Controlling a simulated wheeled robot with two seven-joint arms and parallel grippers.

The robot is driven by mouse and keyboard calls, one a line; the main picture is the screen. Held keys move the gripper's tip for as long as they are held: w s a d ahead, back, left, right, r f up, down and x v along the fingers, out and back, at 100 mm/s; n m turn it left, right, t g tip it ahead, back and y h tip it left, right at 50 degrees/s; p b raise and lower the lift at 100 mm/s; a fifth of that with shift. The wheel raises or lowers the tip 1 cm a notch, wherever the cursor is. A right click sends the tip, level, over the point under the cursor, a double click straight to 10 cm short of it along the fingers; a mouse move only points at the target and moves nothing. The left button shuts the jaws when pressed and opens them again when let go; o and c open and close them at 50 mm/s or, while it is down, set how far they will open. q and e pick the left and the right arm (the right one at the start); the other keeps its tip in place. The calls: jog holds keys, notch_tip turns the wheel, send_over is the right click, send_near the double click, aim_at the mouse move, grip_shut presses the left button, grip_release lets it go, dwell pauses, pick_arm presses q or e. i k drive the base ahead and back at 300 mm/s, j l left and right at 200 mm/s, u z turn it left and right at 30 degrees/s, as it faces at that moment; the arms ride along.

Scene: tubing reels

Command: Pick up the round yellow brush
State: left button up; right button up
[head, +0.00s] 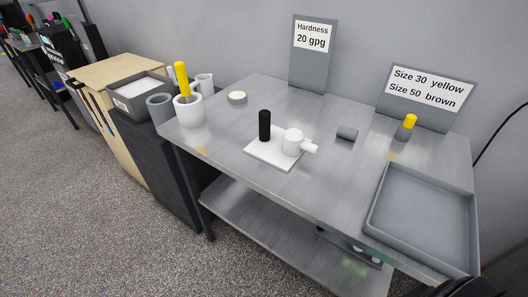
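A rounded yellow handle (182,79) stands upright in a white cup (191,111) at the table's left end. Its lower end is hidden inside the cup, so I cannot tell whether it has bristles. A second, shorter yellow-topped piece (409,121) with a grey lower part leans slightly on the table, in front of the right sign. I cannot tell for sure which of the two is the round yellow brush. Neither gripper is in view. A dark shape at the bottom right corner may be part of my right arm.
The metal table (235,140) bears a white plate (262,157) with a black upright cylinder (265,126) and a white fitting (293,143). A grey cylinder (347,132) lies nearby. A grey tray (420,215) fills the right front. Grey and white cups crowd the left end.

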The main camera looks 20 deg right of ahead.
aim_at(180, 68)
jog(key=i+u, duration=0.15)
jog(key=u, duration=0.25)
jog(key=i+u, duration=0.15)
jog(key=u, duration=0.3)
jog(key=i+l+u, duration=0.1)
jog(key=u, duration=0.3)
